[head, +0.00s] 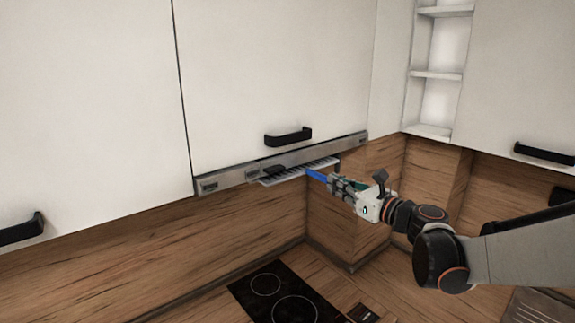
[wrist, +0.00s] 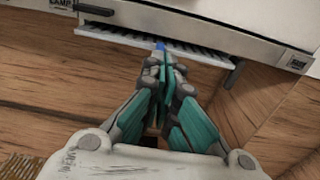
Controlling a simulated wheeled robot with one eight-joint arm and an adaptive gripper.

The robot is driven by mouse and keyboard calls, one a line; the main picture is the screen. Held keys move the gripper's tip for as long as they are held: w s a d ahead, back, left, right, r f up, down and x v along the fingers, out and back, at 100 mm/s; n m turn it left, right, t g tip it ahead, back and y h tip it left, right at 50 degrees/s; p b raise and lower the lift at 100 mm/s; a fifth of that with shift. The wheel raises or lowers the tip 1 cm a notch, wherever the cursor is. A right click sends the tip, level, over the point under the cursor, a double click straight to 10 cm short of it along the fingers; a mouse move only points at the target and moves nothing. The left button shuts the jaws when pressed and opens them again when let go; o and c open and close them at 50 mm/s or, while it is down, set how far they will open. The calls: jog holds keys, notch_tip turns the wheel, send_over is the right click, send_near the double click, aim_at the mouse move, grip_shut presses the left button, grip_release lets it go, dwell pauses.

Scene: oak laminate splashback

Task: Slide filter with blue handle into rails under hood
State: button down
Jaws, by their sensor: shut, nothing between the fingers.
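A pale slatted filter panel (head: 325,164) lies roughly flat under the steel-fronted hood (head: 222,181); its slats also show in the wrist view (wrist: 200,55). The blue handle (head: 316,175) sticks out from its front edge, and its tip shows in the wrist view (wrist: 160,45). A black tab (head: 275,170) sits further left on the slatted area. My gripper (head: 333,180) is shut and empty, its fingertips (wrist: 164,66) right at the blue handle. Whether they touch it, I cannot tell. The rails are mostly hidden by the hood front, so how the filter sits in them is unclear.
White cupboards with black handles (head: 288,137) are above the hood. A dark bracket-like strip (wrist: 235,74) hangs at the hood's right in the wrist view. A black cooktop (head: 285,295) lies below. Wooden splashback walls stand behind. Open shelves (head: 436,75) are at right.

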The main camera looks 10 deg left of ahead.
aim_at(322, 175)
jog(key=shift+b+x, duration=0.5)
jog(key=shift+x, duration=2.3)
jog(key=f+b+v, duration=0.2)
jog(key=v, duration=0.8)
jog(key=s+d+f+n+g+h+b, duration=0.1)
jog(key=s+d+f+n+h+b, duration=0.3)
jog(key=s+d+f+n+b, duration=0.3)
jog(key=s+d+f+n+g+h+b, duration=0.1)
jog(key=s+d+f+n+h+b, duration=0.4)
jog(key=s+f+n+b, duration=0.4)
jog(key=s+d+f+n+g+h+b, duration=0.1)
jog(key=s+d+f+n+h+b, duration=0.4)
jog(key=s+f, duration=1.1)
jog(key=d+f+n+b, duration=0.3)
jog(key=f+n, duration=0.1)
jog(key=f, duration=0.1)
jog(key=shift+d+n+g+b, duration=0.3)
jog(key=shift+g+b, duration=0.1)
